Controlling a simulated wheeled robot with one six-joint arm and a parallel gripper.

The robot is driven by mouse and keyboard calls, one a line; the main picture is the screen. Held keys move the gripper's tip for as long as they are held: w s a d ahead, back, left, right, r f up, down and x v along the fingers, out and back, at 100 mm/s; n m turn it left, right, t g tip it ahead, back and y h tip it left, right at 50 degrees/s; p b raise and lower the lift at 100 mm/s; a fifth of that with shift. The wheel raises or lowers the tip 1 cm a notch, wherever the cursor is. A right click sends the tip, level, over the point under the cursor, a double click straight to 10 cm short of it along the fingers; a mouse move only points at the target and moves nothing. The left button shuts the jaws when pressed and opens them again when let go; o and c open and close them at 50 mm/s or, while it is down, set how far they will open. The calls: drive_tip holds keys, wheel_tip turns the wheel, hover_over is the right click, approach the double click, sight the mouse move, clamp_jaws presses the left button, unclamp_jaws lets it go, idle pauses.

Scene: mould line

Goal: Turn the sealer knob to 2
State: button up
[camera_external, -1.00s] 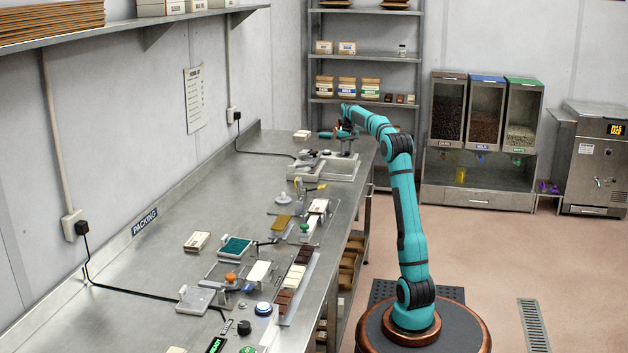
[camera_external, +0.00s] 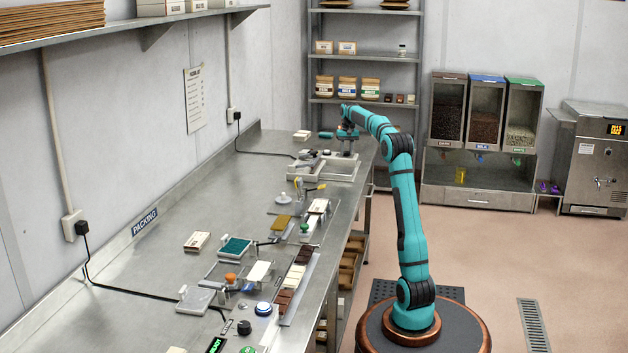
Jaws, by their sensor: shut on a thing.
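The sealer (camera_external: 303,171) is a low grey metal unit at the far end of the steel bench, with a pale flat tray (camera_external: 341,170) at its right. My gripper (camera_external: 346,153) points down over the back of this unit. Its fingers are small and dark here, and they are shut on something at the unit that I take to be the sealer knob. The knob is hidden by the gripper and too small to make out, so its number marks cannot be read.
A black cord (camera_external: 265,152) runs from the unit to a wall socket. A small pale box (camera_external: 302,135) lies behind it. Nearer on the bench stand several fixtures, chocolate bars (camera_external: 296,272), a blue button (camera_external: 263,309) and a black knob (camera_external: 244,327). The bench's left middle is clear.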

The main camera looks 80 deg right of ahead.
sight(348, 152)
drive_tip(key=o, duration=1)
drive_tip(key=shift+c, duration=0.2)
wheel_tip(348, 152, up, 17)
drive_tip(key=shift+s+d+r, duration=0.2)
drive_tip(key=shift+s, duration=0.2)
